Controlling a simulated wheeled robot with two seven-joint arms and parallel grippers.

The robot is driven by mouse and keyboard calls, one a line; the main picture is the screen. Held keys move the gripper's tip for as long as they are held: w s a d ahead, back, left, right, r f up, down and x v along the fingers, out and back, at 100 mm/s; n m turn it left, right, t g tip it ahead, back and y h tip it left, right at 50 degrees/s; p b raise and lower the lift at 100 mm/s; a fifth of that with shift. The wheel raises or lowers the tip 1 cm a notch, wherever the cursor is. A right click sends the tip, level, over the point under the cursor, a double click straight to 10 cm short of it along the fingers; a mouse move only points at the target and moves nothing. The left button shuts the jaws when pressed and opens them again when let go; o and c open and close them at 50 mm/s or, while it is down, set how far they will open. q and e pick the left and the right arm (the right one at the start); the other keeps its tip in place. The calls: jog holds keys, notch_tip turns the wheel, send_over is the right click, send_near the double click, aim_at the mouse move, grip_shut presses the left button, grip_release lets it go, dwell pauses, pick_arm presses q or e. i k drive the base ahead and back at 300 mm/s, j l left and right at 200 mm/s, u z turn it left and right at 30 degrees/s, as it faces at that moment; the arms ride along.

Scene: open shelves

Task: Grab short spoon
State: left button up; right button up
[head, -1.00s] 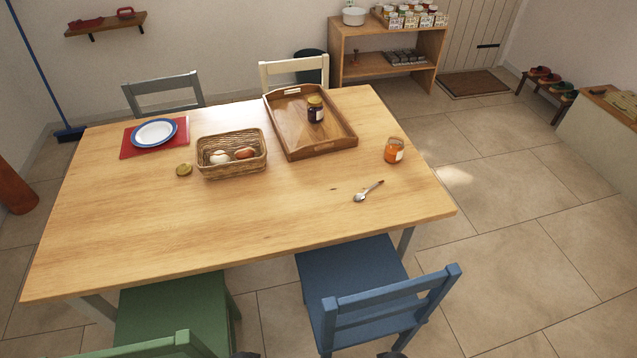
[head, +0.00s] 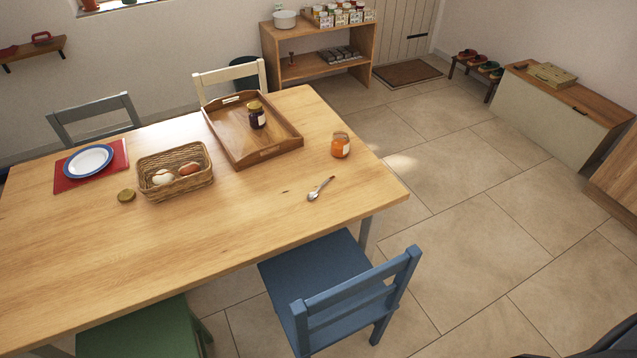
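A short spoon (head: 320,189) lies on the wooden table (head: 250,221) near its right end. Its bowl points toward the near left and its dark-tipped handle toward the far right. Nothing covers it. An orange jar (head: 340,145) stands a little behind it. Neither of my grippers can be made out in the head view; only dark shapes show at the bottom right edge.
A blue chair (head: 335,288) and a green chair (head: 143,328) stand at the table's near side. A wooden tray (head: 272,152) with a dark jar (head: 257,117) and a basket (head: 176,188) sit on the table. The floor (head: 470,221) right of the table is open.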

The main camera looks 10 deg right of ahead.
aim_at(312, 196)
jog(key=k+z, duration=0.15)
jog(key=z, duration=0.25)
jog(key=k+l+z, duration=0.1)
jog(key=z, duration=0.25)
jog(key=k+l+z, duration=0.1)
jog(key=z, duration=0.3)
jog(key=i+l, duration=0.05)
